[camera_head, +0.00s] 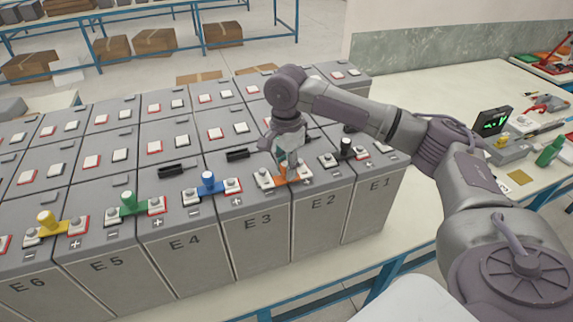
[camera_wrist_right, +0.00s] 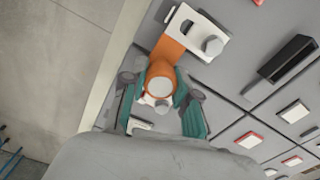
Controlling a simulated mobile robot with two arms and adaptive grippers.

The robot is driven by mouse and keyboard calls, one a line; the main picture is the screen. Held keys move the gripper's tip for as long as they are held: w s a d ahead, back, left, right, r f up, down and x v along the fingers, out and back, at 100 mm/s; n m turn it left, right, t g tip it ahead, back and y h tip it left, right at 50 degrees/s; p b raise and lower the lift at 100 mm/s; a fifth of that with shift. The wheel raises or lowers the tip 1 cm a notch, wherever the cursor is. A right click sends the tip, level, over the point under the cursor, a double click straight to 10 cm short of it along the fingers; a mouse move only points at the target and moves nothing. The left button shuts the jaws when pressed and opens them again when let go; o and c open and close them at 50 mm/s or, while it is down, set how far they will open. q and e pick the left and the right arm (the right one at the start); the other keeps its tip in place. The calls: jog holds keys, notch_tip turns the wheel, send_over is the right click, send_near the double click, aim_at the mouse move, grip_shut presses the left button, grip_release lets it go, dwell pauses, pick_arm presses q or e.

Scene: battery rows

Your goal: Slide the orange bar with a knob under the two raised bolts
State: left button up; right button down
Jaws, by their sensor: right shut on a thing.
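The orange bar (camera_head: 281,179) lies across the gap between batteries E3 and E2 in the head view. In the right wrist view the bar (camera_wrist_right: 169,52) runs up to a white slotted plate (camera_wrist_right: 188,24) with a raised grey bolt (camera_wrist_right: 212,46). The gripper (camera_head: 285,163) also shows in the head view, coming down from above. The second bolt is partly hidden by the gripper. My left gripper is not in view.
Blue (camera_head: 208,183), green (camera_head: 129,203) and yellow (camera_head: 46,223) knobbed bars bridge batteries to the left. A black knobbed bar (camera_head: 346,148) is just to the right.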

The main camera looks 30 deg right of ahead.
jog(key=shift+w+d, duration=0.2)
jog(key=shift+w, duration=0.7)
jog(key=shift+w+d, duration=0.2)
jog(key=shift+w, duration=0.7)
dwell(0.6)
jog(key=shift+f, duration=0.1)
dwell(0.7)
jog(key=c, duration=0.8)
grip_release()
notch_tip(320, 180, up, 12)
jog(key=shift+f, duration=0.1)
